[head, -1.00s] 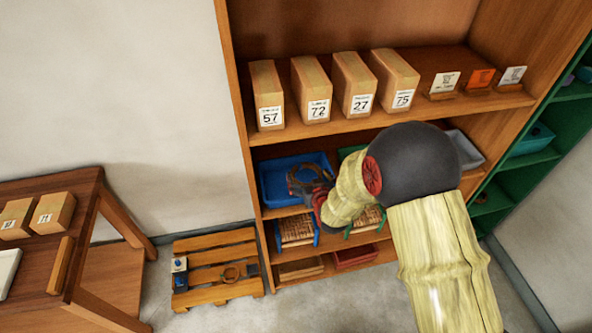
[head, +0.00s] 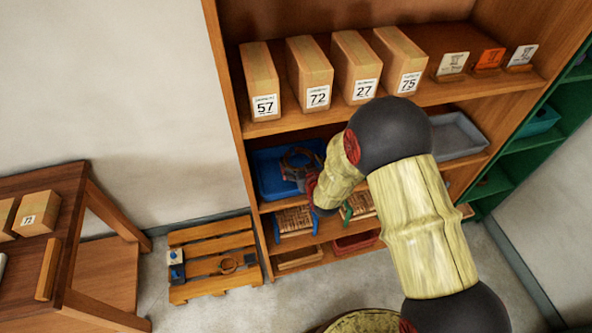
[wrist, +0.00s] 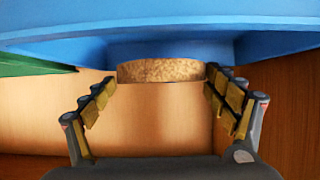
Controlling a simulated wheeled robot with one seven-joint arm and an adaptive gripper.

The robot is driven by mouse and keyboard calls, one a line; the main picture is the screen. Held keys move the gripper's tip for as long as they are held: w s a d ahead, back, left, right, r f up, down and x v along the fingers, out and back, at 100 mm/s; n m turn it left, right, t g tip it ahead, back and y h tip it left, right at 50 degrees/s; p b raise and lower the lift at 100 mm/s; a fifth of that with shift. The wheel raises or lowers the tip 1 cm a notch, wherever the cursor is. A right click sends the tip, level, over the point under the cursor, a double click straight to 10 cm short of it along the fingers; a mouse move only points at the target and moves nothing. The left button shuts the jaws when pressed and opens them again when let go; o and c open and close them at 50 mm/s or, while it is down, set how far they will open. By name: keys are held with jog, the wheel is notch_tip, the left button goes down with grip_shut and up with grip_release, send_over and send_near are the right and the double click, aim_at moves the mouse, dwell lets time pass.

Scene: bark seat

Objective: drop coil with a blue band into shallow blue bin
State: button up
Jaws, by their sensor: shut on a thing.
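A brown coil (head: 297,160) is held in my gripper (head: 303,176). In the wrist view the coil (wrist: 160,71) has a speckled tan side and sits between the two fingertips (wrist: 163,80). I cannot make out its band. The shallow blue bin (head: 268,184) stands on the left of the shelf below the numbered boxes. In the head view the coil overlaps the bin's back right part. The bin's blue surface (wrist: 160,24) fills the top of the wrist view behind the coil. I cannot tell whether they touch.
Numbered boxes (head: 309,72) stand on the shelf above. A grey bin (head: 458,137) is right of my arm. Wicker baskets (head: 295,220) sit on the shelf below. A table (head: 78,210) stands at left.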

jog(key=shift+f, duration=0.4)
jog(key=o, duration=1)
jog(key=shift+s, duration=0.1)
jog(key=v, duration=1.2)
